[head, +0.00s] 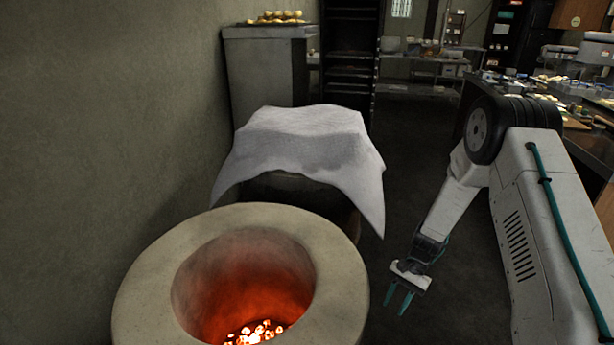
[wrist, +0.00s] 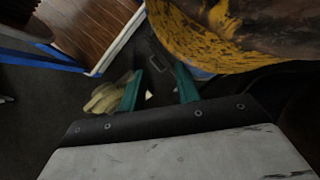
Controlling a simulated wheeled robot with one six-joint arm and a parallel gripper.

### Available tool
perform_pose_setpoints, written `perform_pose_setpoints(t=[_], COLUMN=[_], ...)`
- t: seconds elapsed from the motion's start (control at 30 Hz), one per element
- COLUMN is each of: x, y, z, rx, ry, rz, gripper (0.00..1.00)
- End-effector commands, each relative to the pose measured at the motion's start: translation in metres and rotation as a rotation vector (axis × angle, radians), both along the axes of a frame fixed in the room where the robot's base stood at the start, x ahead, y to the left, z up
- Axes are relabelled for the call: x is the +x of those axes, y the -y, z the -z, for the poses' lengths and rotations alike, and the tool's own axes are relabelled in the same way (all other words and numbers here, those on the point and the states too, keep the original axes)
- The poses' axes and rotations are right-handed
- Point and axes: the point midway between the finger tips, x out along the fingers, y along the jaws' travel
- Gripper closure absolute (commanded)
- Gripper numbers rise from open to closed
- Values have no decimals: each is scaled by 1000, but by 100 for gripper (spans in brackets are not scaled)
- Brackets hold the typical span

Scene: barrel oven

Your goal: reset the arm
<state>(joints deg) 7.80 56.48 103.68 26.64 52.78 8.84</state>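My gripper (head: 396,306) hangs low over the dark floor, just right of the round oven, with its two teal fingers pointing down. The fingers also show in the wrist view (wrist: 157,72), spread apart with nothing held between them. My arm bends down to it from the right side of the head view. The round barrel oven (head: 335,285) has an open top with glowing embers inside. My gripper is beside its rim, apart from it.
A white cloth (head: 305,135) drapes over a container behind the oven. A grey cabinet (head: 265,75) bears a tray of pale rolls (head: 277,17). A dark rack (head: 348,60) stands behind. The wrist view shows a worn yellow surface (wrist: 235,35) and a pale lumpy object (wrist: 104,97). Open floor (head: 410,150) lies mid-view.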

Motion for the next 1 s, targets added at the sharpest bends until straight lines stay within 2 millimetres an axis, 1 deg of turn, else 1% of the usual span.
perform_pose_setpoints(t=[0.03,0.07,0.1,0.17,0.2,0.27,0.3,0.37,0.4,0.5,0.6,0.67,0.8,1.0], x=[-2,-5,-9,-16,-21,-30,-36,-47,-54,-74,-96,-110,-144,-194], y=[0,0,0,1,1,1,1,2,2,3,4,5,7,10], z=[-28,-42,-61,-88,-106,-132,-148,-173,-188,-225,-258,-276,-313,-355], rx=[1,2,3,3,1,-1,-3,-9,-12,-25,-41,-52,-82,-136], ry=[18,25,33,49,58,74,84,99,110,137,166,184,230,302], rz=[-34,-56,-83,-124,-152,-191,-215,-253,-276,-335,-390,-421,-486,-564], gripper=[67,67,67,67,67,67,67,67,67,67,67,67,67,67])
